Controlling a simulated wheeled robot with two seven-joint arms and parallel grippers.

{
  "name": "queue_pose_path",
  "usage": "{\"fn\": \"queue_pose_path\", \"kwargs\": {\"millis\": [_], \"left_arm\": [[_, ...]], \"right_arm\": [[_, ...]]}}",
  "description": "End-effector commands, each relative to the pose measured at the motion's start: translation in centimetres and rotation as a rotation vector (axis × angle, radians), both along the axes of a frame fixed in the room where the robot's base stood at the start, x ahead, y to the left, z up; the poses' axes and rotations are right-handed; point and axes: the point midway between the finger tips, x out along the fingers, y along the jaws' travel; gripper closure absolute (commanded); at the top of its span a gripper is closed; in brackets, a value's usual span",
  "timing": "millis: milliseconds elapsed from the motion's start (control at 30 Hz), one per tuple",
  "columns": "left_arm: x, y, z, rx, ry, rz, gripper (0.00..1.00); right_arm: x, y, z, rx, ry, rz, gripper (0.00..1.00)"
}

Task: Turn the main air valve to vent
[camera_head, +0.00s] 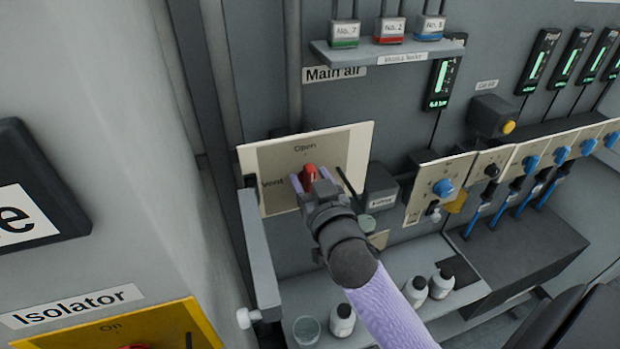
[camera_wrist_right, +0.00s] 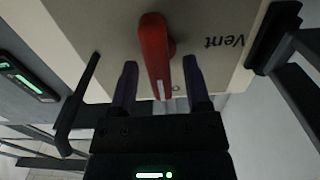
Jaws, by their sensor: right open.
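The main air valve has a red handle (camera_head: 309,174) on a beige plate (camera_head: 358,137) marked Open at the top and Vent at the left. My right gripper (camera_head: 311,178) is open at the handle, one finger on each side of it. In the right wrist view the red handle (camera_wrist_right: 153,50) stands between the two fingers (camera_wrist_right: 160,75), with visible gaps beside it. Its white-marked end points toward the Open side, where part of a letter shows. The Vent word (camera_wrist_right: 224,41) is upside down there. My left gripper is not in view.
A grey bracket (camera_head: 258,245) stands left of the plate, and a dark box (camera_head: 381,188) sits close on its right. Below is a shelf with white bottles (camera_head: 342,320). A padlock shelf (camera_head: 375,54) is above. Blue-knobbed valves (camera_head: 443,187) line the right.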

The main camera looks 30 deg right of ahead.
Motion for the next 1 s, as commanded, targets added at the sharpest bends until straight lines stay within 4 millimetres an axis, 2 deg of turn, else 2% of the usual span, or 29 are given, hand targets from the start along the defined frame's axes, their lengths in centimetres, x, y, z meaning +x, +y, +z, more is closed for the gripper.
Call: {"fn": "queue_pose_path", "kwargs": {"millis": [267, 500, 567, 1000], "left_arm": [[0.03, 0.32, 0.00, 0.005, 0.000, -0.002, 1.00], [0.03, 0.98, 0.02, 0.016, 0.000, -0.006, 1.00], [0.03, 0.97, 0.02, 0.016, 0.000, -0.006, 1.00], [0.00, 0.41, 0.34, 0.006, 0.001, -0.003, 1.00]], "right_arm": [[0.26, -0.07, -0.03, 0.000, 0.001, 0.000, 0.38], [0.24, -0.07, -0.03, 0.000, 0.001, 0.000, 0.89], [0.23, -0.06, -0.03, 0.000, 0.001, 0.000, 1.00], [0.24, -0.01, 0.05, -0.039, 0.012, 0.000, 1.00]]}}
